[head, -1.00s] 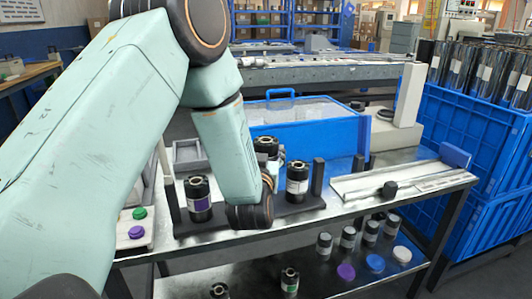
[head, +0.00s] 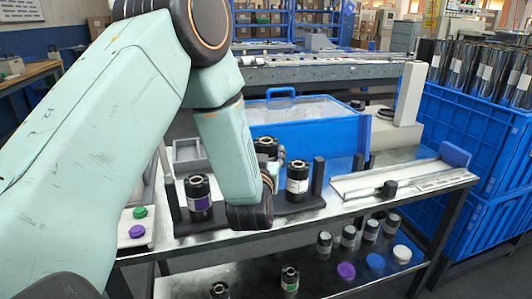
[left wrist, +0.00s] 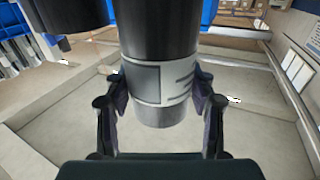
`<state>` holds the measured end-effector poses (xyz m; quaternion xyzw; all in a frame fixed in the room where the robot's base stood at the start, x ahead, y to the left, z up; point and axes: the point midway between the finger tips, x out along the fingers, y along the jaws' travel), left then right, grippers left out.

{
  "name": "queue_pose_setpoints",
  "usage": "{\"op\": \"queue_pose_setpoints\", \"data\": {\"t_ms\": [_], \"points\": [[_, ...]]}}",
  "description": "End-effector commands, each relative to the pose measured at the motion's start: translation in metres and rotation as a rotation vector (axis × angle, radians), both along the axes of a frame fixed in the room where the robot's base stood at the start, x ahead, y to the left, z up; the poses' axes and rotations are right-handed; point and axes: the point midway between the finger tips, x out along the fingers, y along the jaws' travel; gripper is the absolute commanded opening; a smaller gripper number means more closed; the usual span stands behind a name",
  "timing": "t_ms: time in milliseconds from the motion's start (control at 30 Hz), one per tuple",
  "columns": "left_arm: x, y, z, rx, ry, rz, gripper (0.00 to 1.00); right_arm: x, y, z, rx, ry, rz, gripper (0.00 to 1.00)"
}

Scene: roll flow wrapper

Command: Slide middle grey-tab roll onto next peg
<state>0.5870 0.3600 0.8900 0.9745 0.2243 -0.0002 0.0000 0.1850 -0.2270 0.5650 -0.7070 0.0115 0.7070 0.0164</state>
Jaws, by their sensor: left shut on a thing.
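A black roll with a grey-white label band (left wrist: 160,82) fills the middle of the left wrist view. My left gripper (left wrist: 160,105) is shut on it, one finger on each side of the label. In the head view my wrist covers the fingers. A dark roll top with a pale core (head: 266,147) shows just behind my arm, its lower part hidden; it appears to be the held roll. A roll with a purple label (head: 198,198) stands upright to the left. A roll with a grey-white label (head: 297,181) stands upright to the right, between dark posts. Any peg under the held roll is hidden.
A blue bin (head: 318,135) stands behind the rolls. A pale rail (head: 400,183) lies at the table's right. Green (head: 140,212) and purple buttons are at the left. Blue crates (head: 450,120) stand right.

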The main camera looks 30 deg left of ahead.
Motion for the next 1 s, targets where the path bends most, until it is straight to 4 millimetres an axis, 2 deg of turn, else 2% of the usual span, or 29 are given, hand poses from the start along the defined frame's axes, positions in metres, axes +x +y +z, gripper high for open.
{"op": "queue_pose_setpoints", "data": {"t_ms": [1000], "points": [[0.000,0.000,-0.021,0.002,-0.004,0.000,0.10,0.000,0.000,-0.016,0.000,0.000,0.000,0.40]]}}
